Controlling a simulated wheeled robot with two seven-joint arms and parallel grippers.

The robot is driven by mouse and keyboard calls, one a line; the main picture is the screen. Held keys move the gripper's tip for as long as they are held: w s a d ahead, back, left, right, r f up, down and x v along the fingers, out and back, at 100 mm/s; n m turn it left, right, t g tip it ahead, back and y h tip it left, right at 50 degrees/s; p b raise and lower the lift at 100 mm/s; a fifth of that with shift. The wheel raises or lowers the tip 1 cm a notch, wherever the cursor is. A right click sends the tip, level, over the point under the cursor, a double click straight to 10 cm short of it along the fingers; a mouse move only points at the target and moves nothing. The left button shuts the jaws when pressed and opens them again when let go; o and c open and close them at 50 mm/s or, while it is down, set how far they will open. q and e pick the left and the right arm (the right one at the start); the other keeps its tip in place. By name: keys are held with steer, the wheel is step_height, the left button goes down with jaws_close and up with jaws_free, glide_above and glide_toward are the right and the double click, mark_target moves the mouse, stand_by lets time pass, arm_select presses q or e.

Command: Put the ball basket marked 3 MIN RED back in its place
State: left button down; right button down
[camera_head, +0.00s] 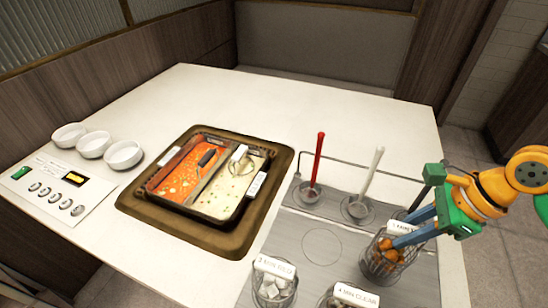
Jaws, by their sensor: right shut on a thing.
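My right gripper (398,232), with blue fingers, reaches in from the right and is shut on a wire basket (384,262) holding orange-brown balls. The white tag (405,228) at this basket's top is too small to read surely. The basket is over the right part of the grey rack plate; I cannot tell whether it rests in a well or hangs above one. The split pot has red broth (170,176) on its left and pale broth (222,198) on its right. A dark handle (207,157) shows over the red side. My left gripper is not in view.
Two tagged baskets, one with pale pieces (273,287), stand at the plate's front. A red-handled ladle (318,160) and a white-handled ladle (372,172) stand upright at its back by a metal rail. White bowls (94,144) and a button panel (62,192) are at left. The far counter is clear.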

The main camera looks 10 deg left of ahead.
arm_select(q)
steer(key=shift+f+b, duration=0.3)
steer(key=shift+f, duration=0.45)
arm_select(e)
steer(key=shift+f, duration=0.85)
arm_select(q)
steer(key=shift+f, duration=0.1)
arm_select(e)
steer(key=shift+f+b, duration=0.3)
steer(key=shift+b, duration=0.05)
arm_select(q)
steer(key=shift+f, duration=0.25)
arm_select(e)
steer(key=shift+s, duration=0.1)
jaws_free()
